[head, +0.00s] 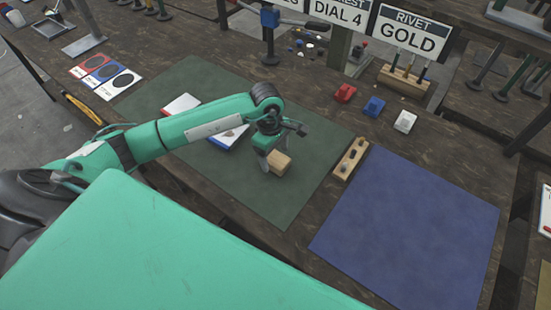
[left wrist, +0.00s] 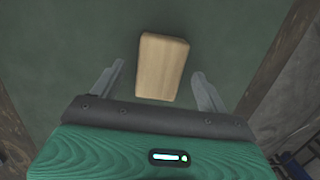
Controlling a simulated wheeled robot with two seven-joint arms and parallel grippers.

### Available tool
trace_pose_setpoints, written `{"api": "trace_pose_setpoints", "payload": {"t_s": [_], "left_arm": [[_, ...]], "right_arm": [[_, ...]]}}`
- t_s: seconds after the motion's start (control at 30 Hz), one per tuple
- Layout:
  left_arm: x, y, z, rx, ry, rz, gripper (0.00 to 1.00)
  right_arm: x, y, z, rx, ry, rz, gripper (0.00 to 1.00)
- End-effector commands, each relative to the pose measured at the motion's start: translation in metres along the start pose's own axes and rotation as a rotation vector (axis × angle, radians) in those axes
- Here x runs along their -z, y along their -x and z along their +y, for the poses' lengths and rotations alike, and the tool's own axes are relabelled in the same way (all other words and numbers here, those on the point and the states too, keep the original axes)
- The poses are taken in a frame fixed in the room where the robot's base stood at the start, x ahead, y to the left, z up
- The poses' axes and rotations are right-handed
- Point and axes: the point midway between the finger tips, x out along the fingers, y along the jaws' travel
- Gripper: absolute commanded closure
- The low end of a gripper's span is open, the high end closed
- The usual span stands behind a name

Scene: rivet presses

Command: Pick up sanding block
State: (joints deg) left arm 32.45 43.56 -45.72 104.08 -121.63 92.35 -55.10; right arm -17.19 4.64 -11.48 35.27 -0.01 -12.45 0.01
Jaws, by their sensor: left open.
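The sanding block (head: 279,164) is a light tan wooden block on the dark green mat (head: 284,209). In the left wrist view the block (left wrist: 162,66) lies ahead of and between the two fingers. My left gripper (head: 272,157) comes down from above beside the block; its fingers (left wrist: 161,85) are spread with the block between their lines. The block's near end reaches between the fingertips, with a gap on each side. My right gripper is not in view.
A blue mat (head: 410,230) lies to the right. A wooden strip with dark pegs (head: 351,158) stands between the mats. Red (head: 345,92), blue (head: 374,106) and white (head: 405,121) blocks sit behind. Signs, including RIVET GOLD (head: 415,32), stand at the back.

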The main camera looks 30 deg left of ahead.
Motion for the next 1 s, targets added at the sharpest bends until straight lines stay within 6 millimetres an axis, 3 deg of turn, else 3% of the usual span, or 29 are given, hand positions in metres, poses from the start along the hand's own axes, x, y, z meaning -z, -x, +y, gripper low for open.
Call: {"api": "trace_pose_setpoints", "payload": {"t_s": [0.2, 0.43, 0.7, 1.0], "left_arm": [[0.0, -0.022, 0.0, 0.0, 0.001, 0.0, 0.24], [0.0, -0.024, 0.0, -0.002, 0.0, 0.0, 0.24], [0.0, -0.024, 0.0, -0.001, 0.0, 0.0, 0.72], [0.0, -0.021, 0.001, -0.003, 0.0, 0.0, 0.76]], "right_arm": [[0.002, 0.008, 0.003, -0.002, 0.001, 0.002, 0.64], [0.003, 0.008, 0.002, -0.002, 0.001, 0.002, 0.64], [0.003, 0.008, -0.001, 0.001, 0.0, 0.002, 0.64], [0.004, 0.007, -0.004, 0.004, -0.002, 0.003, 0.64]]}}
